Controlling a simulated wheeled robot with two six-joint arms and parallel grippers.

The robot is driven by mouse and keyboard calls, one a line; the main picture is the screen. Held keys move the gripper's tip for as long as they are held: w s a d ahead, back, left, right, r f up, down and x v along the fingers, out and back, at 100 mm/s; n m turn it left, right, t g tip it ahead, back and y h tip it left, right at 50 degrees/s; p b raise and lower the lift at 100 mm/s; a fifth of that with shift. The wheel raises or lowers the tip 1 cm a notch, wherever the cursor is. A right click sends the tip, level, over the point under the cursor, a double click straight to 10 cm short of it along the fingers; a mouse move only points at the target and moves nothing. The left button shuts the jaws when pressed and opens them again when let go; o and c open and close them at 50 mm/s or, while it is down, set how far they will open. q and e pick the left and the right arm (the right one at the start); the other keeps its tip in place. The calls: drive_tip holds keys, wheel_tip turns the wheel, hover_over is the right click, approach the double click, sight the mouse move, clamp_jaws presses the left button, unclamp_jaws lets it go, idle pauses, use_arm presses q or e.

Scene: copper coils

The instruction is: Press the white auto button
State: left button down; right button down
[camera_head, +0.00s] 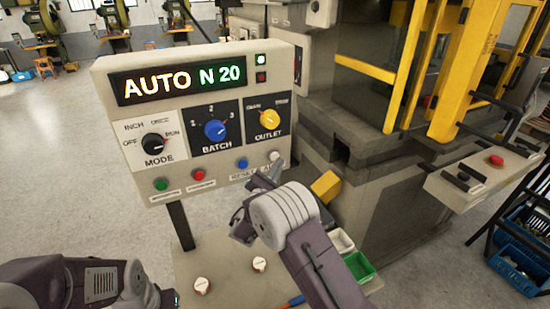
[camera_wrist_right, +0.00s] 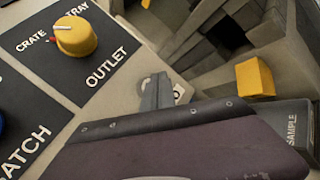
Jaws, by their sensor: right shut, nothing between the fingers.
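The control panel (camera_head: 184,112) stands in the middle left of the head view, with AUTO and N 20 lit on its display (camera_head: 178,80). The white auto button (camera_head: 275,156) is at the right end of its lower button row. My right gripper (camera_head: 272,172) is shut and empty, its fingertips at the button. In the right wrist view my gripper (camera_wrist_right: 157,92) covers most of the button and its label; only the last letter shows. I cannot tell whether the fingertips touch the button or whether it is pushed in. My left arm is at the lower left; its gripper does not show.
Green (camera_head: 161,184), red (camera_head: 198,174) and blue (camera_head: 242,164) buttons share the row. The yellow outlet knob (camera_head: 269,119) is above the auto button. A yellow block (camera_head: 326,186) and a large machine (camera_head: 375,190) stand to the right. A green bin (camera_head: 358,266) is below.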

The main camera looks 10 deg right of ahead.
idle(0.4)
drive_tip(key=shift+w+a+b, duration=0.1)
drive_tip(key=shift+w+b, duration=0.25)
drive_tip(key=shift+w, duration=0.1)
drive_tip(key=shift+w+a+b, duration=0.1)
drive_tip(key=shift+w+b, duration=0.2)
drive_tip(key=shift+w, duration=0.15)
idle(0.5)
idle(0.4)
drive_tip(key=shift+s, duration=0.9)
drive_tip(key=shift+d+b, duration=0.2)
drive_tip(key=shift+b, duration=0.1)
